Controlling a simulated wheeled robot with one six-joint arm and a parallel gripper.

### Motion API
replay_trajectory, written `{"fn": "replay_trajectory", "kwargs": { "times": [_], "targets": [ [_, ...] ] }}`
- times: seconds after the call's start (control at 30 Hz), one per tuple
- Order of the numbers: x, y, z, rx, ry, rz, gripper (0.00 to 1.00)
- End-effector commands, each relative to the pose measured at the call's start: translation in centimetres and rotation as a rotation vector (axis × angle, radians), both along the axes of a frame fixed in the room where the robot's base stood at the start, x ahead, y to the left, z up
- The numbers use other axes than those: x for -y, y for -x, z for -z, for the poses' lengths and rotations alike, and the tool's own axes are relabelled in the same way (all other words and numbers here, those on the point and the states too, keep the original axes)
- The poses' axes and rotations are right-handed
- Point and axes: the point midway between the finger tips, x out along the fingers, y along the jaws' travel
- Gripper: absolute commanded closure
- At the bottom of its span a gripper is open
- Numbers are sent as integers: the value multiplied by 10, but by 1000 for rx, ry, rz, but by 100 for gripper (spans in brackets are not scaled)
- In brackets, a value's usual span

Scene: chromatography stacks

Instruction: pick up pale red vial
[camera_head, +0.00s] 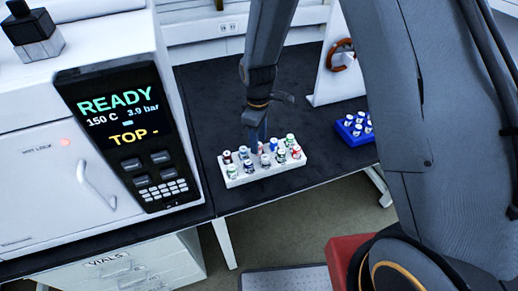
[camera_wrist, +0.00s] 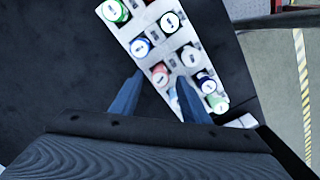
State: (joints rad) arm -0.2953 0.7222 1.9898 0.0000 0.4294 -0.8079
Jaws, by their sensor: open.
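A white rack (camera_head: 262,176) holds several small vials with white-centred, coloured-rim caps; it also shows in the wrist view (camera_wrist: 138,32). The vial with a pale red rim (camera_wrist: 159,74) stands upright in the rack near its edge in the wrist view. I cannot tell surely which one it is in the head view. My gripper (camera_wrist: 160,78) is open, pointing down over the rack. In the wrist view the pale red vial shows between its two blue fingertips, with nothing gripped. My gripper (camera_head: 259,132) also shows above the rack in the head view, partly hidden.
A blue rack (camera_head: 354,136) with white-capped vials stands at right on the dark bench. A white instrument reading READY (camera_head: 115,105) stands at left.

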Motion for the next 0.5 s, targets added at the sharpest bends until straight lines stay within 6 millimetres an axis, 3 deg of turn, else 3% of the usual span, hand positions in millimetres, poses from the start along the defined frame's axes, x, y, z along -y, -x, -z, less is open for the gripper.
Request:
{"fn": "replay_trajectory", "kwargs": {
  "times": [0.13, 0.43, 0.5],
  "targets": [
    [0, 1, 13, -1, 0, 0, 58],
    [0, 0, 17, 0, 0, 0, 58],
    [0, 0, 17, 0, 0, 0, 67]
  ]
}}
